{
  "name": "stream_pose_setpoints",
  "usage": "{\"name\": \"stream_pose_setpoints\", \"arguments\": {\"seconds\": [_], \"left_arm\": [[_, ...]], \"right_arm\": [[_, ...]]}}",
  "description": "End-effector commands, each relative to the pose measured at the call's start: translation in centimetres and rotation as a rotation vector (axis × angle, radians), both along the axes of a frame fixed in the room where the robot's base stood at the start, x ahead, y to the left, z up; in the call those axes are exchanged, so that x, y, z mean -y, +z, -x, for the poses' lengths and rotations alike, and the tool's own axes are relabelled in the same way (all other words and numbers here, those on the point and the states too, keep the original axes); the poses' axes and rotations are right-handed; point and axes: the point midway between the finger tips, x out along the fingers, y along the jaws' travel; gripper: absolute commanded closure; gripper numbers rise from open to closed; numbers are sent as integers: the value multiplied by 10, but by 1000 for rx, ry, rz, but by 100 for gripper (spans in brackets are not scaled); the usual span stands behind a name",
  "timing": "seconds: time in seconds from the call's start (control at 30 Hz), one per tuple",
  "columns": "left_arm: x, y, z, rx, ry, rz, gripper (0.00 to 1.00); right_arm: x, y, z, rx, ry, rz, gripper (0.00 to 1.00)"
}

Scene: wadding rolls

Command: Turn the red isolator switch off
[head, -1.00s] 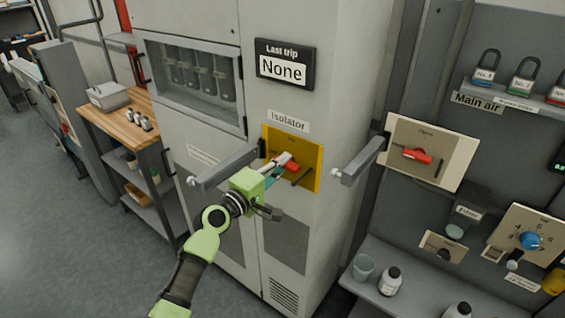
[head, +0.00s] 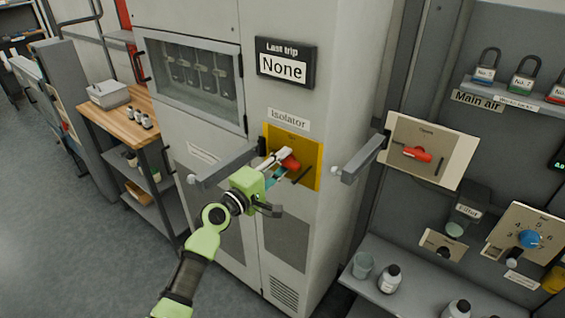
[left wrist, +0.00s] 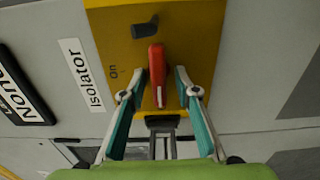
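The red isolator switch handle (head: 291,163) sits on a yellow plate (head: 312,153) on the grey cabinet, below a label reading "Isolator". In the left wrist view the red handle (left wrist: 156,72) lies between my fingers, beside the word "On", with a dark lug (left wrist: 145,27) near its far end. My left gripper (head: 280,166) is in front of the plate. In the left wrist view the left gripper (left wrist: 160,80) is open, one finger on each side of the handle with gaps visible. The fingers partly hide the handle in the head view. My right gripper is not in view.
Another red switch (head: 417,154) is on a cream plate to the right. Grey bars (head: 225,166) and (head: 360,160) stick out either side of the isolator. A "Last trip: None" display (head: 285,64) is above. A shelf with bottles (head: 389,279) is at lower right.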

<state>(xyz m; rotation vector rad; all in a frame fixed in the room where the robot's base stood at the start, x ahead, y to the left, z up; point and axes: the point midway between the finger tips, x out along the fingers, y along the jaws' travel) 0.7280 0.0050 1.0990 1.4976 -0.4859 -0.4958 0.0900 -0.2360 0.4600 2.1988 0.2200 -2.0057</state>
Motion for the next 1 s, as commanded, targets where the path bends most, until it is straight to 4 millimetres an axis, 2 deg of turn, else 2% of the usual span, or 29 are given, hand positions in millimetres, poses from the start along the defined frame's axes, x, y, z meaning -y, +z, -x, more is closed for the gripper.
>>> {"name": "stream_pose_setpoints", "arguments": {"seconds": [0.27,0.37,0.7,0.83,1.0], "left_arm": [[-6,-1,6,1,1,-2,71],[-14,-1,18,1,1,-2,71],[-53,-1,73,0,0,-4,71],[-65,-1,88,-1,1,-1,71],[-70,0,97,-1,0,-1,71]], "right_arm": [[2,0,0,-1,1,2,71],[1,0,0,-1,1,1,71],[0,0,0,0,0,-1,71],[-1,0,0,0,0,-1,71],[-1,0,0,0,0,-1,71]]}}
